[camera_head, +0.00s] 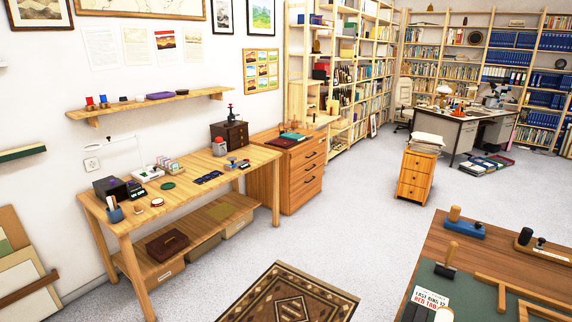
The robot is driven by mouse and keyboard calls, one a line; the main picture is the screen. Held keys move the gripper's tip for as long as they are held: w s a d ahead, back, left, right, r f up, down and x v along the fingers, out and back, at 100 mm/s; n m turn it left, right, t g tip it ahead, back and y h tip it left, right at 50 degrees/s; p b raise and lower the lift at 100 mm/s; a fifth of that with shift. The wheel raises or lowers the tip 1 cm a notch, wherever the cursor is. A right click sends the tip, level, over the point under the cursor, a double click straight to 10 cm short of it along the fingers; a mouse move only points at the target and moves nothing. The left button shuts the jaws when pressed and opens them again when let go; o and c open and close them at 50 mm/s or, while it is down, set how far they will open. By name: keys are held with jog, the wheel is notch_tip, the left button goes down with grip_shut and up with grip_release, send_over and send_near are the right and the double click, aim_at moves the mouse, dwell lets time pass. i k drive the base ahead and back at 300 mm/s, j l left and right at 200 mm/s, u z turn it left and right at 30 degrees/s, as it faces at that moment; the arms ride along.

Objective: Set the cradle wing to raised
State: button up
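I cannot pick out a cradle wing for certain in this view. The brown table (476,232) at the lower right bears a green mat (425,283) with wooden strips (515,288) lying across its right part, cut off by the frame edge; I cannot tell whether they belong to a cradle. A wooden-handled tool (447,259) stands on the mat. A white card (430,298) with red and black lettering lies near it. No part of my gripper shows.
A blue block with a wooden knob (463,228) and a dark tool (541,243) sit on the brown table. A long wooden workbench (200,180) with small items stands at the left wall. A patterned rug (290,296) lies between them. Grey floor (350,225) is clear beyond.

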aim_at(280, 142)
jog(key=i+u, duration=0.4)
jog(key=i, duration=2.7)
jog(key=i+j, duration=0.1)
jog(key=i, duration=0.75)
jog(key=i+j+z, duration=0.1)
jog(key=i, duration=0.75)
jog(key=i+j+z, duration=0.2)
jog(key=i, duration=0.35)
jog(key=i+j+z, duration=0.2)
jog(key=i, duration=0.3)
jog(key=l, duration=0.1)
